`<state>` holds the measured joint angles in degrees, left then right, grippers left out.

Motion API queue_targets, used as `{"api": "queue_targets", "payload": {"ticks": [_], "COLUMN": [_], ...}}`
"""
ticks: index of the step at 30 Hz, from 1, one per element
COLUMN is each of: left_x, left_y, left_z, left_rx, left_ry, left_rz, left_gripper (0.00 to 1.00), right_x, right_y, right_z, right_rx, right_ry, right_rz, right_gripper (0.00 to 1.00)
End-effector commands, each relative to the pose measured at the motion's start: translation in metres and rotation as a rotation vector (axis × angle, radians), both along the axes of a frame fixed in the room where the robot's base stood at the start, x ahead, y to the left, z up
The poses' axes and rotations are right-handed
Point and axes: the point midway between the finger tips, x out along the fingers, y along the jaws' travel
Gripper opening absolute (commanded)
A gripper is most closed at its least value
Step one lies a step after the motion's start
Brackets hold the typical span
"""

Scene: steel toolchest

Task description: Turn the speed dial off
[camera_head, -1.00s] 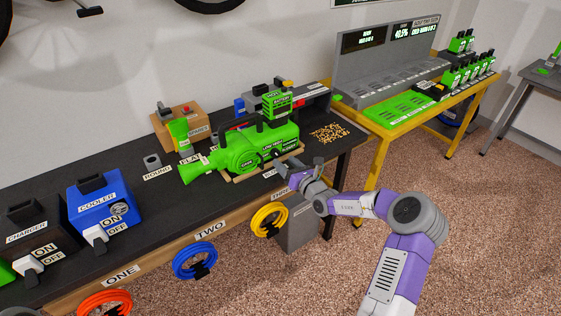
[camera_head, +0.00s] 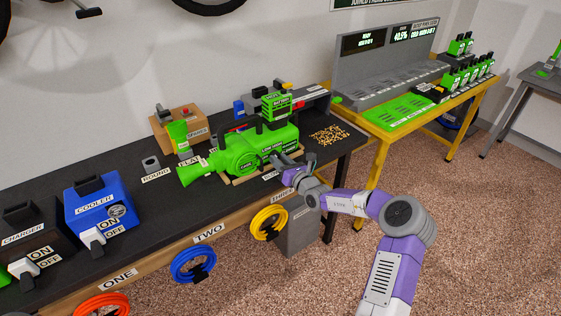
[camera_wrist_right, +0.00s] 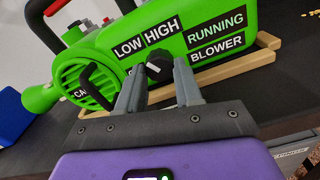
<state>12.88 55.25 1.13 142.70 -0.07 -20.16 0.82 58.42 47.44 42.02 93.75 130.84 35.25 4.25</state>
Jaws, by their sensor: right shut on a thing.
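The green blower (camera_head: 250,150) lies on its wooden rest on the black bench, and it fills the upper part of the right wrist view (camera_wrist_right: 215,28). Its speed dial is a dark knob (camera_wrist_right: 158,62) on the blower's near side, just below the LOW and HIGH labels. My right gripper (camera_wrist_right: 159,72) has one finger on each side of the dial and is shut on it. In the head view the right gripper (camera_head: 283,160) is against the blower's near side and hides the dial. The dial's exact setting cannot be read. My left gripper is not in view.
A blue COOLER box (camera_head: 100,205) and a dark CHARGER box (camera_head: 30,238) stand at the bench's left. Coiled hoses, blue (camera_head: 193,263) and yellow (camera_head: 269,222), hang along the front edge. A pile of pellets (camera_head: 328,134) lies right of the blower.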

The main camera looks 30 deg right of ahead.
Motion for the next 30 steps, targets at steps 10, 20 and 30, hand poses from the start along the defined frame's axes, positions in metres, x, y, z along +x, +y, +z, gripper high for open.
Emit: {"api": "queue_targets", "payload": {"ticks": [10, 20, 30], "left_x": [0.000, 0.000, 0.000], "left_y": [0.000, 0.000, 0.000], "left_z": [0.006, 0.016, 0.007], "left_rx": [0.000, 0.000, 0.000], "left_ry": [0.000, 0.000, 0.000], "left_rz": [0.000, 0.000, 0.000], "left_gripper": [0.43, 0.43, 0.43], "right_x": [0.000, 0.000, 0.000], "right_y": [0.001, 0.001, 0.000], "right_z": [0.001, 0.001, -0.001], "right_rx": [-0.069, -0.319, -0.641], "right_ry": [-0.005, -0.024, -0.050], "right_rz": [0.003, 0.005, 0.007], "right_gripper": [0.04, 0.04, 0.04]}}
